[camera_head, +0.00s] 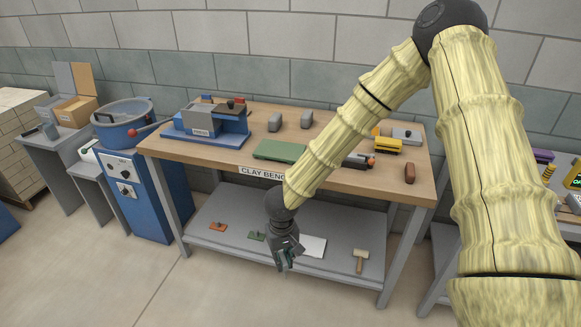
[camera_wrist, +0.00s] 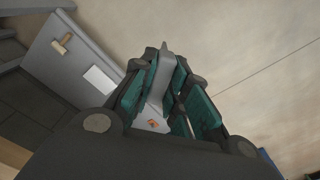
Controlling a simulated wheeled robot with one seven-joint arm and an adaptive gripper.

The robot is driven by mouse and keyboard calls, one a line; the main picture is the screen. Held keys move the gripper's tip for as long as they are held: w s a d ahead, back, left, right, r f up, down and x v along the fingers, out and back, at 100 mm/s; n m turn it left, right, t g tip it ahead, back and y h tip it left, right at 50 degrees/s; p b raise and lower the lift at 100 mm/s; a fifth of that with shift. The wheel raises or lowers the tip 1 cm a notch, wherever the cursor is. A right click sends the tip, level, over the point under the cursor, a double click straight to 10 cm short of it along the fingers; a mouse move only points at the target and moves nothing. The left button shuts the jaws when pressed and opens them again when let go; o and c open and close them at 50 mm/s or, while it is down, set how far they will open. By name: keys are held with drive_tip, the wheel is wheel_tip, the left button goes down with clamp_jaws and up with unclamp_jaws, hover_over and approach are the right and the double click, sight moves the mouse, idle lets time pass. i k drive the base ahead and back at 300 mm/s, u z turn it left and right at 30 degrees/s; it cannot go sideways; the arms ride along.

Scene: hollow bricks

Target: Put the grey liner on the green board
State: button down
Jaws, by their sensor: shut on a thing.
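The green board (camera_head: 280,151) lies flat on the front middle of the wooden bench top, and nothing is seen on it. My gripper (camera_head: 284,262) hangs in front of the bench, below the top's front edge and left of the white sheet in the head view. In the wrist view, its teal-padded fingers (camera_wrist: 172,95) are shut on a narrow grey piece, which looks like the grey liner (camera_wrist: 161,75). The fingers hide part of it. In the head view the held piece is too small to make out.
A blue press (camera_head: 208,124) is at left; a yellow item (camera_head: 388,145) and a brown one (camera_head: 409,173) are at right. The lower shelf (camera_head: 330,255) holds a mallet (camera_head: 360,261) and a white sheet (camera_head: 314,246).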

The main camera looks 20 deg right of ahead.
sight(281, 149)
drive_tip(key=z, duration=0.7)
drive_tip(key=i, duration=1)
drive_tip(key=u, duration=0.65)
